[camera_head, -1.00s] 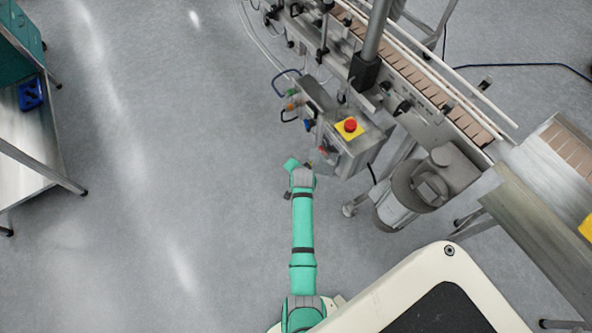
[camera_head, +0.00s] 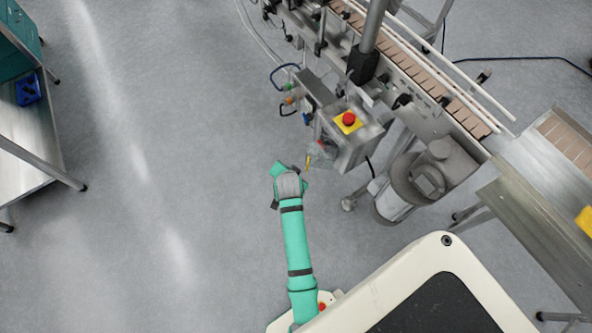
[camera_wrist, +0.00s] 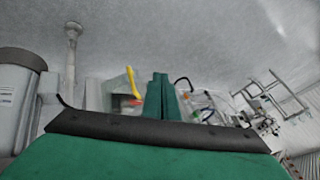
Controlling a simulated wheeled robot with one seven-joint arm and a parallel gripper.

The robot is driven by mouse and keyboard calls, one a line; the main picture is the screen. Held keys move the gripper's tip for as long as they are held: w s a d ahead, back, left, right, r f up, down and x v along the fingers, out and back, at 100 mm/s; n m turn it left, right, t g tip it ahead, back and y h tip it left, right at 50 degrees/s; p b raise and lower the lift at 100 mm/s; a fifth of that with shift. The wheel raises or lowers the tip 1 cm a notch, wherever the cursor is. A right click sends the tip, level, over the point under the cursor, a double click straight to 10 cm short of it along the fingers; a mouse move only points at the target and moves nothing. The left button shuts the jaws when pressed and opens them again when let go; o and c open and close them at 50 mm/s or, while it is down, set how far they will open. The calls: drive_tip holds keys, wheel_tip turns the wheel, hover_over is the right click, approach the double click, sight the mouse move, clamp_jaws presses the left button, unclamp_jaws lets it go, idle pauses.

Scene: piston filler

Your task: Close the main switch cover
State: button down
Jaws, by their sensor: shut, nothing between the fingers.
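The main switch, with a red part and a yellow handle (camera_wrist: 131,80), shows left of my fingers in the wrist view. A clear, see-through piece around it looks like the main switch cover (camera_head: 320,154). It seems to stand out from the left side of the steel control box (camera_head: 362,147), but its exact angle is hard to tell. My gripper (camera_wrist: 160,88) is shut and empty, its green fingers together. In the head view my green arm ends just below and left of the cover, apparently apart from it; the fingertips are hard to make out there.
A red emergency stop button (camera_head: 348,119) on a yellow plate tops the box. Cables and fittings (camera_head: 290,100) lie up-left of it. A conveyor (camera_head: 430,80) runs behind and a motor (camera_head: 425,180) stands at right.

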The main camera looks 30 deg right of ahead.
sight(319, 161)
drive_tip(key=s+d+n+t+y, duration=0.15)
drive_tip(key=s+d+n, duration=0.35)
drive_tip(key=n, duration=0.7)
drive_tip(key=s+d+n+y, duration=0.25)
drive_tip(key=s+n, duration=0.35)
drive_tip(key=n, duration=0.6)
drive_tip(key=w+d+r+x, duration=0.1)
drive_tip(key=x, duration=1)
drive_tip(key=shift+w+d, duration=0.35)
drive_tip(key=shift+w, duration=0.25)
drive_tip(key=shift+f, duration=0.1)
drive_tip(key=shift+d, duration=0.1)
